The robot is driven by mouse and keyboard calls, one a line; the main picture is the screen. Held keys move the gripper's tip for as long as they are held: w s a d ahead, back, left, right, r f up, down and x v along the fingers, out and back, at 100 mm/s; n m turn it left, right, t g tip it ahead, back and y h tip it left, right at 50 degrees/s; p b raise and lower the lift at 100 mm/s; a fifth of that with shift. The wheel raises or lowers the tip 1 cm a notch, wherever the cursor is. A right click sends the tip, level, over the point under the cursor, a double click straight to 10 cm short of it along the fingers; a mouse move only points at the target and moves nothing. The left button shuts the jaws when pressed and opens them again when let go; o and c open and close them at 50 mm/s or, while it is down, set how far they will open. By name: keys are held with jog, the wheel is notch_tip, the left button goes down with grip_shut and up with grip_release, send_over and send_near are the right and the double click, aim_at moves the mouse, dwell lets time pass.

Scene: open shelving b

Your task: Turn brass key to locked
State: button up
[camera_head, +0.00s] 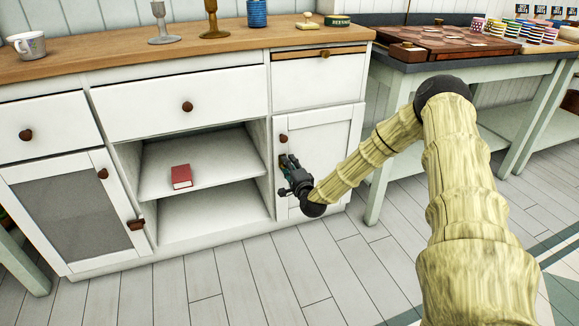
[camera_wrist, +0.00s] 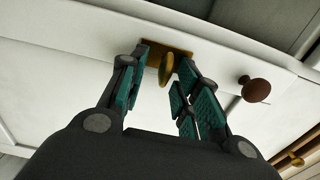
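The brass key (camera_wrist: 167,69) sticks out of a brass lock plate (camera_wrist: 153,47) on a white cabinet door (camera_head: 330,150). In the wrist view its bow lies between the two finger pads of my gripper (camera_wrist: 161,76). The fingers are apart, with a gap on both sides of the key, so my gripper is open and holds nothing. In the head view my gripper (camera_head: 287,165) is close against the left edge of the right-hand door and hides the key there. The key looks turned edge-on; whether it is locked is not readable.
A dark round knob (camera_wrist: 255,89) sits on the same door, also seen in the head view (camera_head: 284,138). To its left is an open shelf bay (camera_head: 215,205) with a red book (camera_head: 181,177). A games table (camera_head: 480,60) stands at right. The floor in front is clear.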

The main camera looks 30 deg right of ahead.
jog(key=v, duration=1.2)
jog(key=shift+d+f, duration=0.1)
dwell(0.4)
jog(key=s+a+f+n+g+y, duration=0.35)
jog(key=s+a+f+n, duration=0.2)
jog(key=a+f, duration=0.4)
jog(key=s+a+f+n+g+y, duration=0.4)
jog(key=s+a+f, duration=0.3)
jog(key=a, duration=0.5)
jog(key=s+a+f+n+g+h, duration=0.1)
jog(key=s+a+f+n+g, duration=0.2)
jog(key=s, duration=0.7)
jog(key=s+a+f+n+g+h, duration=0.15)
jog(key=s+n+g, duration=0.25)
jog(key=s, duration=0.6)
jog(key=s+a+f+n+g+h, duration=0.1)
jog(key=s+f+n+g, duration=0.25)
jog(key=s, duration=0.65)
notch_tip(320, 180, up, 38)
jog(key=p, duration=3.7)
jog(key=shift+w+r+t+p, duration=0.15)
jog(key=shift+w+t+p, duration=0.15)
jog(key=shift+w+p, duration=0.1)
